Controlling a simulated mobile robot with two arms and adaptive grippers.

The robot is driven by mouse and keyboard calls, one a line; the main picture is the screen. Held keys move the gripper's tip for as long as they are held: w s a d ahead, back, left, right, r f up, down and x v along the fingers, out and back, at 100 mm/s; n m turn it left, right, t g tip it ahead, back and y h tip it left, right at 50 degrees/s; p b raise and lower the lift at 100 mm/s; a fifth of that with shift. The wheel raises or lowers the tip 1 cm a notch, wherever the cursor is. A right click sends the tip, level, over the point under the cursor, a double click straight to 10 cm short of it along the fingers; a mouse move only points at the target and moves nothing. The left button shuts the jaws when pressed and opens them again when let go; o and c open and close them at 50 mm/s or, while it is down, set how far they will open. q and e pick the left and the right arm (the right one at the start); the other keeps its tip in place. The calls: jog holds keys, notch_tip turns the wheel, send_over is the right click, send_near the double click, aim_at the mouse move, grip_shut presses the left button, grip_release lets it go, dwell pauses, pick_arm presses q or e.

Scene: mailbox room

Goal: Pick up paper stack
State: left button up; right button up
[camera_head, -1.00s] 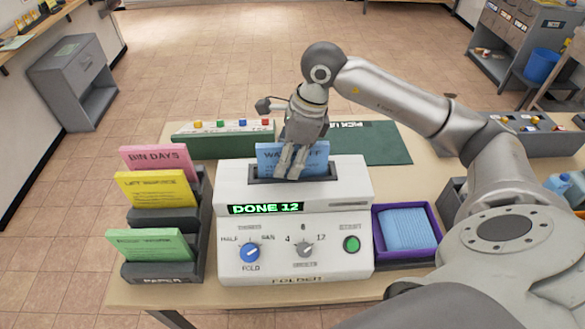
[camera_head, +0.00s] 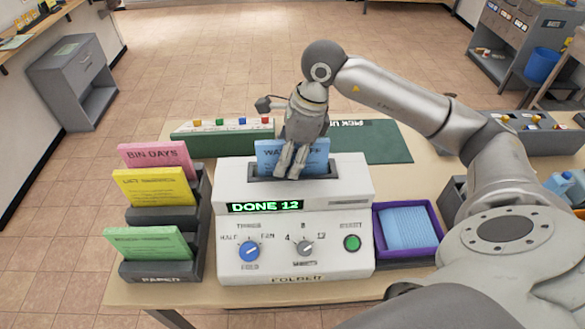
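A blue paper stack (camera_head: 270,157) with dark lettering stands upright in the slot on top of the white folder machine (camera_head: 225,190). The machine's display reads "DONE 12". My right gripper (camera_head: 291,160) points down in front of the blue stack, its fingers at the slot and covering part of the lettering. I cannot tell whether the fingers grip the paper. Pink (camera_head: 157,160), yellow (camera_head: 153,187) and green (camera_head: 148,243) paper stacks stand in a dark tiered rack left of the machine. My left gripper is not in view.
A purple tray (camera_head: 437,249) with folded blue paper sits right of the machine. A green box with coloured buttons (camera_head: 222,143) and a dark green mat (camera_head: 385,145) lie behind it. A grey divided bin (camera_head: 540,143) is at the right.

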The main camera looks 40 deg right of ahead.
jog(key=shift+c, duration=0.3)
grip_shut()
jog(key=shift+r, duration=0.1)
